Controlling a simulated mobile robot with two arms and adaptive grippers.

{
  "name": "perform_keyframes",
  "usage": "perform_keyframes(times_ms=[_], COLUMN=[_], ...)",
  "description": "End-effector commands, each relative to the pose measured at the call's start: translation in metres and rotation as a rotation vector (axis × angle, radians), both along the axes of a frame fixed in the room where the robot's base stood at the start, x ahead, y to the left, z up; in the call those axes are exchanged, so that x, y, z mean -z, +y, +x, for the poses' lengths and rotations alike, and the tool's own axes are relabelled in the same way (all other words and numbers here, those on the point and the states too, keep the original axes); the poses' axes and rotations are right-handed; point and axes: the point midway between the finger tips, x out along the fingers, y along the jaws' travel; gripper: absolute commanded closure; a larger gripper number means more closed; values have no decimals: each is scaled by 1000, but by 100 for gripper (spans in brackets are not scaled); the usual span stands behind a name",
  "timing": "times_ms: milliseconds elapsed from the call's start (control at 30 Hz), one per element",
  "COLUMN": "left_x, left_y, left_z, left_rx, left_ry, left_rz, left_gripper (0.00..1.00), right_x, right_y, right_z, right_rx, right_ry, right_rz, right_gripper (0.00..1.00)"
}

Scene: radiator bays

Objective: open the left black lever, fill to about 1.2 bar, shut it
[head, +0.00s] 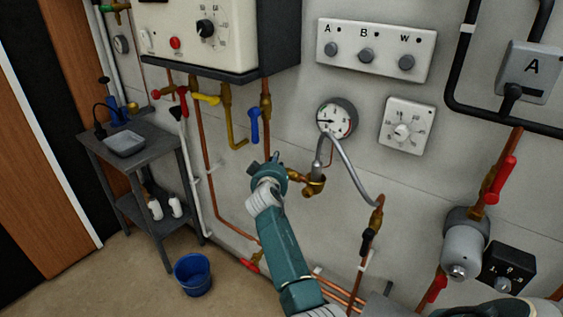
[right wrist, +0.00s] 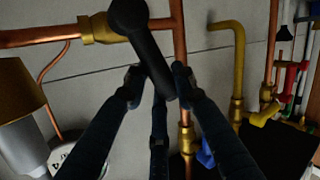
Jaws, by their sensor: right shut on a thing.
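The left black lever (right wrist: 150,55) sits on a brass valve (right wrist: 98,28) on a copper pipe. It stands crosswise to the pipe in the right wrist view. My right gripper (right wrist: 155,85) is shut on its free end; in the head view the gripper (head: 264,165) hides most of the lever. A grey braided hose (head: 347,165) runs from the brass fitting (head: 313,183) to the right black lever (head: 367,240), which hangs on a copper pipe. The pressure gauge (head: 337,118) is above; its needle points left, but the figures are too small to read. My left gripper is out of view.
A blue lever (head: 254,126) and a yellow pipe (head: 232,125) are close to the left of my right gripper. The boiler (head: 195,35) hangs above. A grey trolley (head: 130,150) and blue bucket (head: 192,273) stand at the left. Red levers (head: 502,180) are at the right.

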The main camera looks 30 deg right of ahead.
Motion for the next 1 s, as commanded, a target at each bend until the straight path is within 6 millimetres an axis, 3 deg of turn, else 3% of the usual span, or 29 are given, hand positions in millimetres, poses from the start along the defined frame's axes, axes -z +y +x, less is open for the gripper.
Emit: perform_keyframes(times_ms=[400, 1000], left_x=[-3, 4], left_y=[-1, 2], left_z=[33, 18], left_rx=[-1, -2], left_ry=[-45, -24], left_rz=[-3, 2], left_gripper=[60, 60], right_x=[11, 22], right_y=[10, 12], right_z=[23, 27], right_rx=[-4, -5], right_ry=[307, 463], right_rz=[-131, -193], right_gripper=[100, 100])
